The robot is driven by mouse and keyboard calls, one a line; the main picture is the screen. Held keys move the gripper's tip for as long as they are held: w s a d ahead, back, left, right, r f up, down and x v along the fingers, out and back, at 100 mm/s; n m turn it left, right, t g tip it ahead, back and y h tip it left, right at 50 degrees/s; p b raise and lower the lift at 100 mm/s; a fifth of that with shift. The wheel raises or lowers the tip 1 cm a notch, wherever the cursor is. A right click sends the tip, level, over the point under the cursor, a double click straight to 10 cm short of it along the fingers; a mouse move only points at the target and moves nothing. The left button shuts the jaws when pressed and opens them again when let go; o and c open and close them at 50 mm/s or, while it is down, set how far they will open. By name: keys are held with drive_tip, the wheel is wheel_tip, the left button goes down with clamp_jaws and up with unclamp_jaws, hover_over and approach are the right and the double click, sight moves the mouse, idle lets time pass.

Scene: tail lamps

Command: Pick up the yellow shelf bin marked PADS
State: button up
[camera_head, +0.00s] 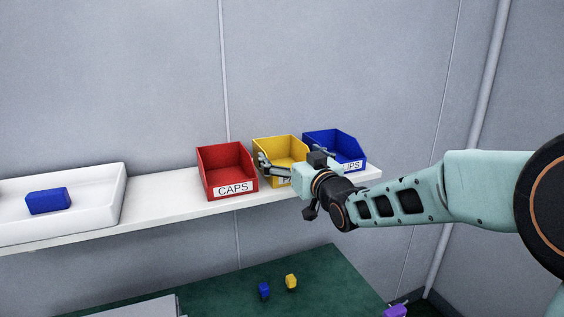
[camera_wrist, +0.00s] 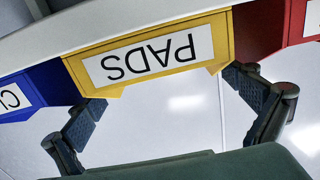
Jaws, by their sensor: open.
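The yellow shelf bin marked PADS (camera_head: 281,147) stands on the white shelf between a red bin and a blue bin. My arm hides part of its front and label in the head view. In the wrist view the yellow bin (camera_wrist: 75,66) shows upside down, with its PADS label fully visible. My gripper (camera_head: 291,156) is open at the bin's front. In the wrist view its fingers (camera_wrist: 167,90) are spread wide, one toward each side of the bin near its upper edge. I cannot tell whether they touch it.
The red CAPS bin (camera_head: 226,170) is close on the left and the blue bin (camera_head: 334,146) close on the right. A white tray (camera_head: 112,194) with a blue block (camera_head: 48,200) is farther left on the shelf (camera_head: 170,207). Small blocks lie on a green surface (camera_head: 330,275) below.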

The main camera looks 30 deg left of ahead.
drive_tip(key=shift+p+x, duration=0.45)
drive_tip(key=shift+x, duration=1.75)
drive_tip(key=shift+s, duration=0.15)
drive_tip(key=shift+a, duration=0.1)
drive_tip(key=c, duration=1.1)
drive_tip(key=shift+r, duration=0.1)
drive_tip(key=shift+c, duration=0.2)
